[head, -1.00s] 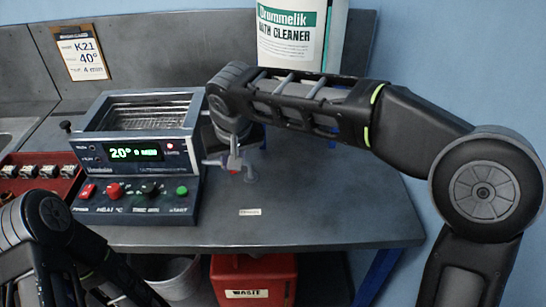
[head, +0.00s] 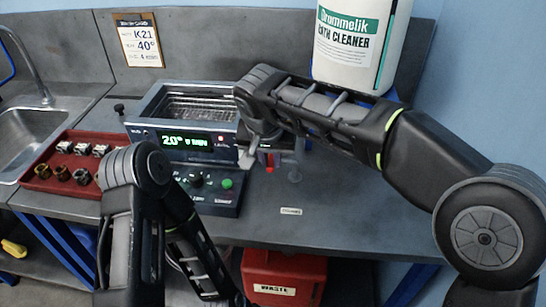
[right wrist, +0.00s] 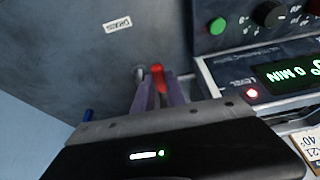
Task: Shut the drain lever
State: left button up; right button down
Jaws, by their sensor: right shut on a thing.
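The drain lever (head: 269,158) shows as a small red handle at the right side of the ultrasonic bath (head: 185,140). In the right wrist view its red grip (right wrist: 158,77) lies at the tips of my fingers. My right gripper (head: 262,160) is shut on the lever, and its fingers also show in the right wrist view (right wrist: 150,92).
A white cleaner bottle (head: 358,50) stands behind my right arm. A red tray (head: 40,180) with several small parts lies left of the bath, beside the sink (head: 25,135). A red waste bin (head: 283,278) is below.

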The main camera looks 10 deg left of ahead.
jog(key=c, duration=1.4)
grip_release()
jog(key=shift+o, duration=0.2)
jog(key=v, duration=0.7)
jog(key=shift+r, duration=0.4)
jog(key=shift+s, duration=0.15)
